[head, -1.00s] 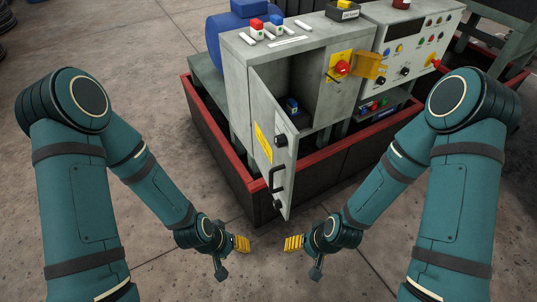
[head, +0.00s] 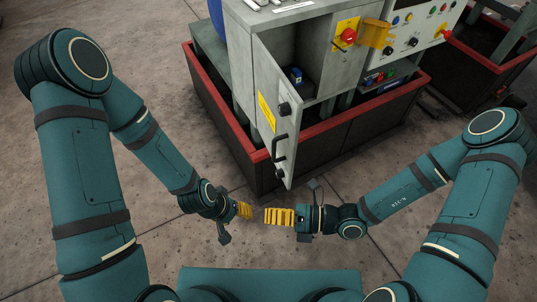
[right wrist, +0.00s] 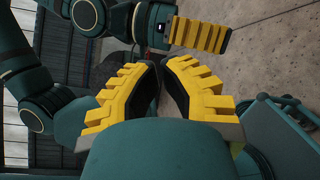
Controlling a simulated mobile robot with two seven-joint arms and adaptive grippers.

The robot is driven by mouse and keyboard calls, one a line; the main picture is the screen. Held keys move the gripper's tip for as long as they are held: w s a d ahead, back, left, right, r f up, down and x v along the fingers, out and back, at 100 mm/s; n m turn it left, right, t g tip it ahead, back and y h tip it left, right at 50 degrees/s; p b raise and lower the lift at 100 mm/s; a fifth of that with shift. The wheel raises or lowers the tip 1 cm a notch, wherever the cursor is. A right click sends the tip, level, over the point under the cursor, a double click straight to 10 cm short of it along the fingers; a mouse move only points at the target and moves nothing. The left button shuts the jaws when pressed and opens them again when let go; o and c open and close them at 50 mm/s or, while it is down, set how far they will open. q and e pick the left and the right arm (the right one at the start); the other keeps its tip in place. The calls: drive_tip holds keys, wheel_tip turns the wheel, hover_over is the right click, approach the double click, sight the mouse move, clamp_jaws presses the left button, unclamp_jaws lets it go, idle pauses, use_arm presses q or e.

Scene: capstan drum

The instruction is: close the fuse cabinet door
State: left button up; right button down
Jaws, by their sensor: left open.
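The grey fuse cabinet (head: 247,50) stands ahead with its front opening uncovered. Its door (head: 284,130), hinged on the left, stands open toward me; it has a yellow label, a dark knob and a black handle (head: 279,153). A small blue part (head: 295,76) shows inside. My left gripper (head: 244,210) is open and empty, below and left of the door, apart from it. My right gripper (head: 279,217) is below the door's lower edge, facing the left one. In the right wrist view its yellow fingers (right wrist: 162,82) have only a narrow gap at the tips, with nothing seen between them.
A red-rimmed dark base (head: 345,130) surrounds the cabinet's foot. A control panel (head: 410,30) with knobs stands to its right, near a red switch (head: 349,35) on a yellow plate. The concrete floor (head: 150,215) is clear around my grippers.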

drive_tip(key=w+d+r+m+t+h, duration=0.15)
drive_tip(key=w+d+m+t, duration=0.25)
drive_tip(key=w+m+t, duration=0.6)
drive_tip(key=w+a+m+g+b, duration=0.1)
drive_tip(key=w+a+b, duration=0.1)
drive_tip(key=w+a, duration=0.45)
drive_tip(key=shift+w+d+f+h, duration=0.15)
drive_tip(key=shift+d+h, duration=0.2)
drive_tip(key=shift+d, duration=0.5)
